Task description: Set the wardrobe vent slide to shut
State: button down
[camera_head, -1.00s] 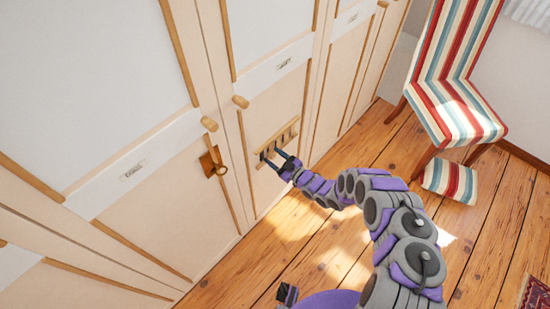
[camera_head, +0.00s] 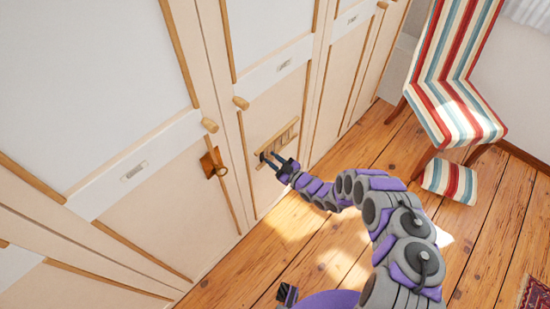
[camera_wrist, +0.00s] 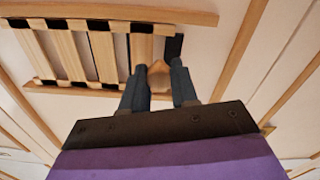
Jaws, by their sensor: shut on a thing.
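The wardrobe vent (camera_head: 287,137) is a small wooden slatted grille low on a cream wardrobe door. In the wrist view its wooden slats (camera_wrist: 104,55) stand between an upper and a lower rail, with pale strips and small dark patches between them. A dark gap shows at the vent's right end there. My gripper (camera_head: 270,158) is at the vent's near end in the head view. In the wrist view my gripper (camera_wrist: 158,76) has its two fingers on either side of a small wooden knob (camera_wrist: 157,82), shut on it. The fingers partly hide the knob.
A striped chair (camera_head: 450,85) and a striped stool (camera_head: 449,181) stand to the right. The plank floor between is clear.

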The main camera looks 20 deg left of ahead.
jog(key=s, duration=0.1)
jog(key=s+a+p, duration=0.1)
jog(key=s, duration=0.1)
jog(key=shift+a, duration=0.1)
jog(key=c, duration=0.9)
grip_release()
jog(key=shift+o, duration=0.2)
jog(key=p+v, duration=0.1)
jog(key=v, duration=1.6)
jog(key=shift+d, duration=0.2)
jog(key=shift+f, duration=0.1)
